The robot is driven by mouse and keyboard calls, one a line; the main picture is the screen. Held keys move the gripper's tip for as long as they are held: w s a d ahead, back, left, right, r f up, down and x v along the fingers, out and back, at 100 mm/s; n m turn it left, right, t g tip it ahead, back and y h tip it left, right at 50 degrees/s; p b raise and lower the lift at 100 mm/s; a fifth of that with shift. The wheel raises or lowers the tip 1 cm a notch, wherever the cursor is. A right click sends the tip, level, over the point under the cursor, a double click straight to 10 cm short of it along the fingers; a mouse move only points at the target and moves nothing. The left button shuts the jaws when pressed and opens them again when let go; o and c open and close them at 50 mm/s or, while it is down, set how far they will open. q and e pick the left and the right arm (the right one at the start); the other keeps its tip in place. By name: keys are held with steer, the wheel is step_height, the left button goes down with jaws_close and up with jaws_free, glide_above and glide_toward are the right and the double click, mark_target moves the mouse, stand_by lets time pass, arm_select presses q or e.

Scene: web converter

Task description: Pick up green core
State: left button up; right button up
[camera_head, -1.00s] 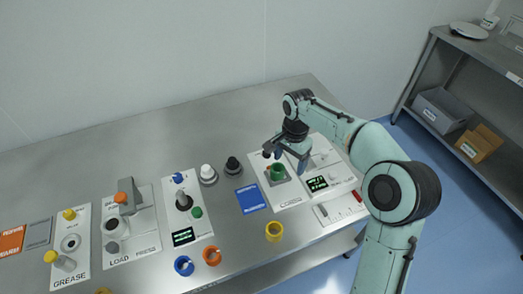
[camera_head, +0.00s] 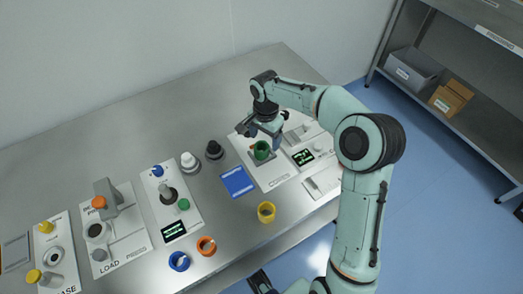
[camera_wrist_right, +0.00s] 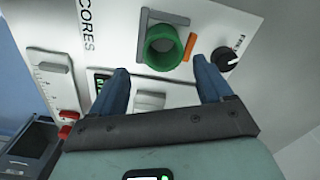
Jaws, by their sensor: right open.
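The green core (camera_head: 262,151) is a short, hollow green cylinder on the white CORES panel (camera_head: 272,177) at the right of the table. My right gripper (camera_head: 264,134) is open and empty just behind and above it. In the right wrist view the green core (camera_wrist_right: 165,48) stands upright in a grey holder, ahead of the two blue fingers of the right gripper (camera_wrist_right: 161,66). The core looks apart from both fingers. A dark part of mine, possibly the left gripper (camera_head: 261,281), shows at the bottom edge; its jaws cannot be made out.
A yellow ring (camera_head: 266,212), an orange ring (camera_head: 206,246) and a blue ring (camera_head: 179,261) lie near the front edge. A blue card (camera_head: 237,182) lies left of the panel. The back of the table is clear.

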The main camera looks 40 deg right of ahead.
mark_target(262, 145)
steer(key=f, duration=0.4)
steer(key=shift+w+a+f, duration=0.2)
steer(key=shift+a+f, duration=0.15)
steer(key=c, duration=1)
steer(key=shift+c, duration=0.2)
steer(key=shift+r, duration=0.2)
